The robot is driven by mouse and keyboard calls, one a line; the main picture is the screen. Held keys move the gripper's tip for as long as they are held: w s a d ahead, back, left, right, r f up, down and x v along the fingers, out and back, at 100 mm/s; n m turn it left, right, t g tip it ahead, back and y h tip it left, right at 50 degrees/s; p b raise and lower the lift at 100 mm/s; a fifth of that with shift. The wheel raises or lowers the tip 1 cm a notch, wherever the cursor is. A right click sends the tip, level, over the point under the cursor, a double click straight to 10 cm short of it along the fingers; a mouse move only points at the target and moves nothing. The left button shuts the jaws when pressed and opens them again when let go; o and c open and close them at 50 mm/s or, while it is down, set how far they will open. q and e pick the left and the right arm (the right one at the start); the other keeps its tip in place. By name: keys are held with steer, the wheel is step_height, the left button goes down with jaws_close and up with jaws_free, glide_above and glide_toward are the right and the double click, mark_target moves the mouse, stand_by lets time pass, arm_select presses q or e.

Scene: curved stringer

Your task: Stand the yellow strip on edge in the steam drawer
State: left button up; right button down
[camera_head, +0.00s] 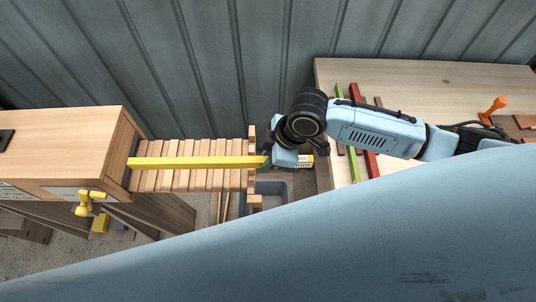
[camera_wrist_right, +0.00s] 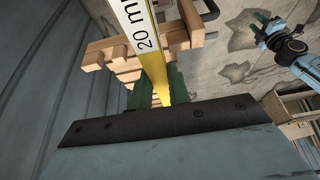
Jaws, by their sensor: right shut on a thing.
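The long yellow strip (camera_head: 195,162) runs left to right over the slatted steam drawer (camera_head: 190,181), its left end at the mouth of the wooden steam box (camera_head: 70,150). I cannot tell if it touches the slats. My right gripper (camera_head: 268,162) is shut on its right end, just past the drawer's end board (camera_head: 252,180). In the right wrist view, the strip (camera_wrist_right: 152,70) runs away from the green fingers (camera_wrist_right: 158,95), showing a white "20 mm" label beside a yellow face. My left gripper (camera_wrist_right: 262,30) appears small at upper right there; its jaw state is unclear.
A wooden table (camera_head: 430,85) at right holds a green strip (camera_head: 347,130), a red strip (camera_head: 362,130) and an orange tool (camera_head: 494,108). A yellow fitting (camera_head: 88,203) projects from the box front. A corrugated wall stands behind.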

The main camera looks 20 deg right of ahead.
steer(key=shift+r+p, duration=0.15)
steer(key=shift+p, duration=0.2)
step_height(320, 180, down, 10)
steer(key=b, duration=0.5)
steer(key=shift+r, duration=0.15)
stand_by(0.3)
steer(key=c, duration=1.3)
jaws_free()
steer(key=shift+o, duration=0.2)
steer(key=v, duration=1.3)
steer(key=shift+s+d, duration=0.1)
